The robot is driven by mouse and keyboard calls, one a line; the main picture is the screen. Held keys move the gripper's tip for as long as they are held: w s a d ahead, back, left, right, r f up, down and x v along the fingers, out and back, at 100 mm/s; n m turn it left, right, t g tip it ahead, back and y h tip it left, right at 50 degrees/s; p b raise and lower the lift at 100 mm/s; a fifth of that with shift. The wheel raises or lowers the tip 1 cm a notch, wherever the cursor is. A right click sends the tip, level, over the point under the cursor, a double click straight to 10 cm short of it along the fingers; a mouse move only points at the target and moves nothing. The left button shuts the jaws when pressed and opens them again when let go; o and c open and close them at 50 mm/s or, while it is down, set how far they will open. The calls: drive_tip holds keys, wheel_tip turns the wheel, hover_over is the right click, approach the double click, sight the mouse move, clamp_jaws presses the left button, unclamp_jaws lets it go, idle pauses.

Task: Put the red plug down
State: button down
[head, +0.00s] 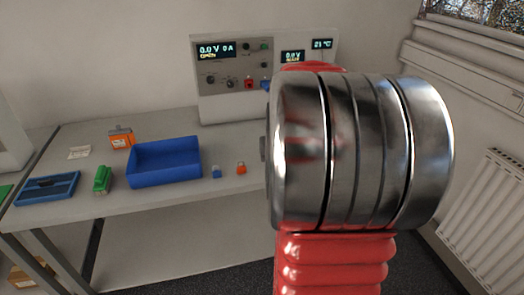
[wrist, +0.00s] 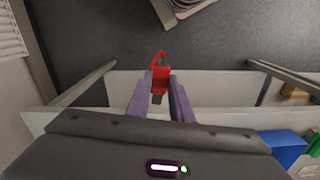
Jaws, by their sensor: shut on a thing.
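The red plug (wrist: 160,76) is a small red block with a dark end and a thin red loop, seen in the wrist view. My gripper (wrist: 160,84) is shut on it, one purple finger on each side. The plug is held up with the pale bench (wrist: 215,88) and dark floor behind it. Whether it touches anything is not clear. In the head view my arm hides the gripper and the held plug.
On the bench (head: 150,207) in the head view stand a blue bin (head: 165,162), a blue block (head: 216,172), an orange-red block (head: 241,168), a green block (head: 103,180), an orange box (head: 121,138) and a blue tray (head: 47,188). The cycler (head: 232,80) stands behind. Bench front is clear.

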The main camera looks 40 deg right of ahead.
drive_tip(key=w+a+f+n, duration=0.2)
drive_tip(key=w+a, duration=0.4)
drive_tip(key=w, duration=0.3)
drive_tip(key=w+a+f+n, duration=0.1)
drive_tip(key=w+a+f, duration=0.1)
drive_tip(key=w+a, duration=0.45)
drive_tip(key=w+a+f+n, duration=0.1)
drive_tip(key=w+a+f, duration=0.1)
drive_tip(key=a, duration=0.4)
drive_tip(key=w+a+f+n, duration=0.2)
drive_tip(key=w+a, duration=0.2)
drive_tip(key=a, duration=0.3)
drive_tip(key=w+a+f+n, duration=0.1)
drive_tip(key=w+a+f, duration=0.1)
drive_tip(key=a, duration=0.5)
drive_tip(key=shift+w+f+n, duration=0.4)
drive_tip(key=shift+f, duration=0.05)
